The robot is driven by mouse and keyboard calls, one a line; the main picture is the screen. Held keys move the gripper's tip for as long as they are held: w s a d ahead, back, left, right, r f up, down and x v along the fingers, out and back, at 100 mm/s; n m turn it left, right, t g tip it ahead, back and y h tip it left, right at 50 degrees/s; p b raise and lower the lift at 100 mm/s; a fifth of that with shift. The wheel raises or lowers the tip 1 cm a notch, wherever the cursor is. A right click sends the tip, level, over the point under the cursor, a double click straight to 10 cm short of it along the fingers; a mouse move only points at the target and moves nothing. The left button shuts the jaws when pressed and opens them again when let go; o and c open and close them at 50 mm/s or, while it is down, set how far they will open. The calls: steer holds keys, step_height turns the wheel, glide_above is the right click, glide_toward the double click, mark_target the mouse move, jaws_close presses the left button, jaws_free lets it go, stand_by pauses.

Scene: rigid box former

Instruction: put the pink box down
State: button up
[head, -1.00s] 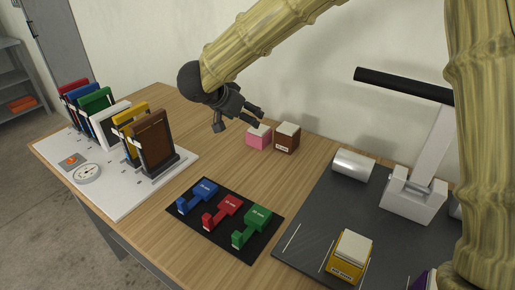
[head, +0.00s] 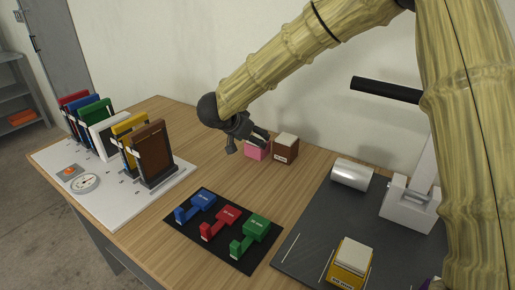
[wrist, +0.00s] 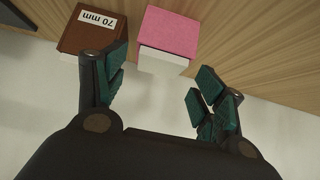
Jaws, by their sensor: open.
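The pink box (head: 257,152) stands on the wooden table near the wall, left of a brown box (head: 285,148). My gripper (head: 248,147) is open just in front of it and partly hides it in the head view. In the wrist view, the pink box (wrist: 168,34) shows its pink face and a white part, beyond the gap between the spread fingers (wrist: 165,88). No finger visibly grips it. The left finger there overlaps the brown box (wrist: 90,30), which has a "70 mm" label. I cannot tell whether a finger touches either box.
Blue, red and green pieces lie on a black mat (head: 215,260). A white board (head: 110,205) at left carries several upright coloured panels. Bare table lies between.

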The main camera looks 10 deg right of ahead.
steer(key=x, duration=0.3)
steer(key=shift+w+d+f, duration=0.15)
steer(key=shift+f, duration=0.15)
steer(key=shift+c, duration=0.2)
steer(key=c, duration=0.9)
steer(key=shift+r, duration=0.1)
